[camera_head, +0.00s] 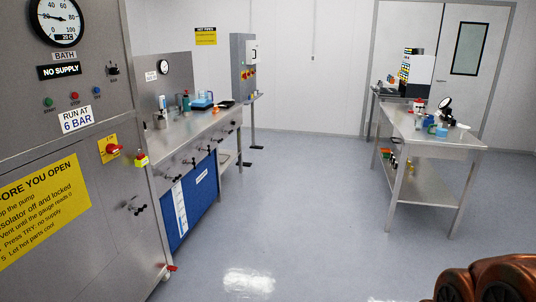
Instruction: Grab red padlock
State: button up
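I cannot pick out a red padlock for certain. A small red and yellow item (141,160) is at the right edge of the steel cabinet front, too small to identify. To its left, a red rotary knob (113,150) sits on a yellow plate. A small red item (419,104) stands among things on the right steel table, also too small to name. A copper-coloured part of my arm shows at the lower right corner, with no fingers visible. My gripper is not in view.
The steel cabinet (60,120) fills the left, with a red handle (170,268) low down. A long workbench (200,125) with a blue front stands behind it. The right table (455,138) has a lower shelf. The grey floor (300,200) between is clear.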

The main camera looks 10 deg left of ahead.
aim_at(142, 156)
jog(key=u, duration=0.15)
jog(key=i, duration=1.55)
jog(key=u, duration=1.45)
jog(key=i, duration=0.85)
jog(key=u, duration=1.15)
jog(key=i, duration=0.7)
jog(key=u, duration=0.05)
